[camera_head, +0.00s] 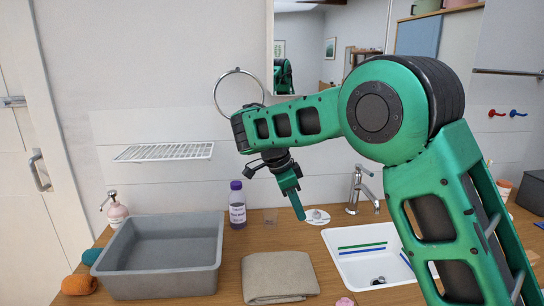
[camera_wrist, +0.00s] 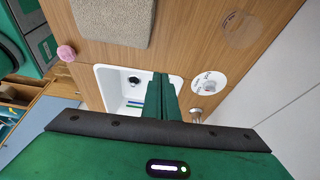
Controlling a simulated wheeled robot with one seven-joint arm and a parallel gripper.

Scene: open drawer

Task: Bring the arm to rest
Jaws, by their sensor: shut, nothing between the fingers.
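My green arm reaches in from the right of the head view, bent at a high elbow. My gripper (camera_head: 299,207) hangs from its end over the back of the wooden counter, pointing down. Its fingers are shut with nothing between them. In the wrist view, my gripper (camera_wrist: 161,78) shows as two green fingers close together, in front of the white sink (camera_wrist: 106,84). In the head view the sink (camera_head: 343,262) is to the right of the gripper and partly hidden by my arm.
A grey basin (camera_head: 125,284), a purple-capped bottle (camera_head: 237,204) and a folded beige towel (camera_head: 279,275) stand on the counter. A chrome faucet (camera_head: 356,188) rises behind the sink. A wire rack (camera_head: 165,152) and a metal ring (camera_head: 216,92) are on the wall.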

